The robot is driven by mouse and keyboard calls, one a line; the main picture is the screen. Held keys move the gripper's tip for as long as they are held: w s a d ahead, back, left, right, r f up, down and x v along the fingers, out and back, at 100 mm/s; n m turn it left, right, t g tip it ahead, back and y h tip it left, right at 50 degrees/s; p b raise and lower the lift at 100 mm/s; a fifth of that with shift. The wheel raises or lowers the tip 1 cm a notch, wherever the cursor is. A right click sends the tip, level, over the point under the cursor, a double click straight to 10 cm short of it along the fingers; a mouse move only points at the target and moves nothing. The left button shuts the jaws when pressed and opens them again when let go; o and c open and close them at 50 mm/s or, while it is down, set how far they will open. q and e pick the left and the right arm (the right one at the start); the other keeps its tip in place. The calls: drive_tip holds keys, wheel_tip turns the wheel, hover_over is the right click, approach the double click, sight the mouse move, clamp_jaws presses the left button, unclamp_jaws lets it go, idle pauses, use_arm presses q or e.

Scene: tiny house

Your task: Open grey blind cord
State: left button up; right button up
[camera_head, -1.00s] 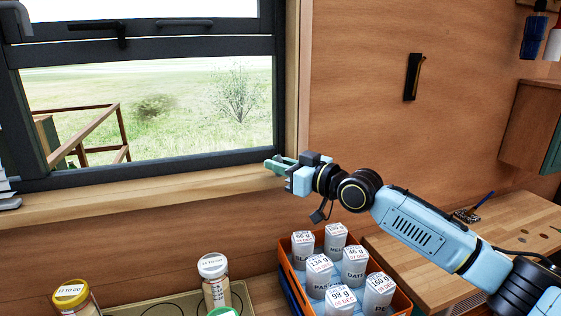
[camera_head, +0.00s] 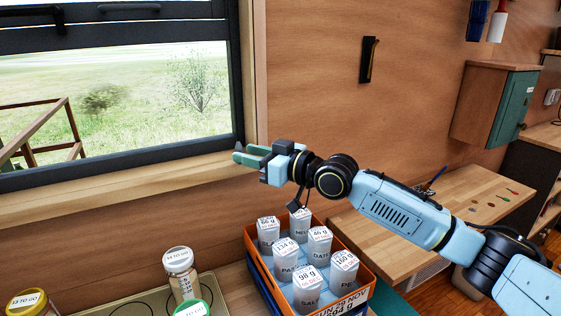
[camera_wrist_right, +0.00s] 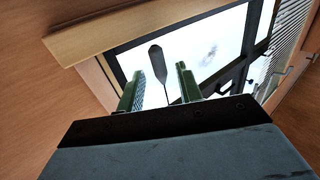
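A dark grey paddle-shaped piece on a thin stem (camera_wrist_right: 157,62), which looks like the grey blind cord's end, shows in the right wrist view against the bright window. It lines up with the gap between the two green fingers of my right gripper (camera_wrist_right: 160,85); I cannot tell how far beyond them it is. The fingers stand apart with nothing clamped. In the head view my right gripper (camera_head: 241,153) is just in front of the lower right corner of the window (camera_head: 120,100), above the wooden sill. A small dark tip (camera_head: 269,146) shows by its fingers. My left gripper is out of view.
An orange crate (camera_head: 357,268) with several labelled white containers stands below my right arm. Jars (camera_head: 181,275) stand left of it. A black wall holder (camera_head: 368,60) and a green-doored cabinet (camera_head: 512,106) are on the right. A slatted blind (camera_wrist_right: 288,40) shows in the wrist view.

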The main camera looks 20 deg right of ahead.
drive_tip(key=v, duration=0.9)
drive_tip(key=shift+s+d, duration=0.2)
drive_tip(key=shift+s, duration=0.15)
